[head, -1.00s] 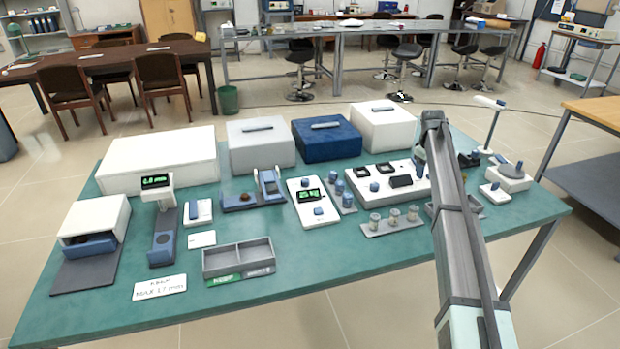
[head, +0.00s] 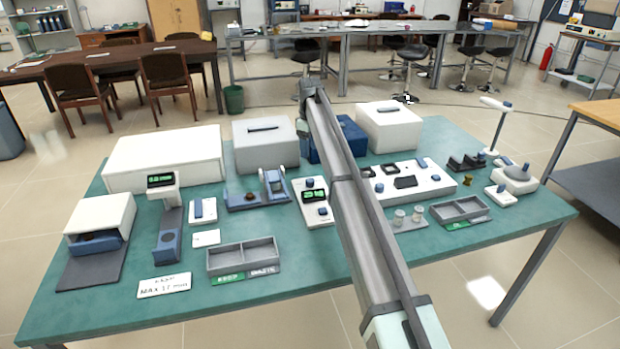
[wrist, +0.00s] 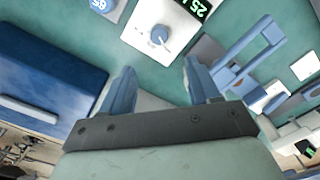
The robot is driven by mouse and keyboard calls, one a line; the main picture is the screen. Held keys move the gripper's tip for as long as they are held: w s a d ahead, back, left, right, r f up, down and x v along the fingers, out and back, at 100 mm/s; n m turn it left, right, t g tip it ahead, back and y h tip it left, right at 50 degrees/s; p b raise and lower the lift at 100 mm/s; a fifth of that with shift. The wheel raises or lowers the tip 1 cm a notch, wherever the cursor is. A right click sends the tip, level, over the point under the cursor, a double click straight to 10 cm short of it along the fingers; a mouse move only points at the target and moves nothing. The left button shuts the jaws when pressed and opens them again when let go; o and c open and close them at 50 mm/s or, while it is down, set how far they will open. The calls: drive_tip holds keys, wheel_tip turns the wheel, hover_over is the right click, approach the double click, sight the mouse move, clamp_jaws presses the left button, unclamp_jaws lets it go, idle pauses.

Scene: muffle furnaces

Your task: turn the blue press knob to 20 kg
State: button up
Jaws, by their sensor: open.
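A white panel with a green display starting with 25 (head: 313,195) stands mid-table. A blue knob (head: 310,183) sits at its far end and a second blue knob (head: 323,211) at its near end. The wrist view shows the far knob (wrist: 160,36) with a pale pointer line, beside the display (wrist: 197,9). My gripper (wrist: 160,84) is open and empty, its two blue fingers apart, with the knob beyond the gap and not touched. In the head view my arm hides the fingers. A blue two-post stand (head: 272,184), possibly the press, is left of the panel.
A blue case (head: 350,132) stands partly behind my arm, between a grey case (head: 264,147) and a white case (head: 388,128). A grey divided tray (head: 243,257) is at the front.

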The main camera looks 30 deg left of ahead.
sight(310, 180)
wheel_tip(310, 180, down, 13)
drive_tip(key=shift+f, duration=0.1)
idle(0.4)
drive_tip(key=c, duration=1)
drive_tip(key=shift+c, duration=0.2)
drive_tip(key=m, duration=0.5)
drive_tip(key=shift+d+m, duration=0.1)
drive_tip(key=shift+m, duration=0.3)
drive_tip(key=m, duration=0.5)
drive_tip(key=shift+m, duration=0.4)
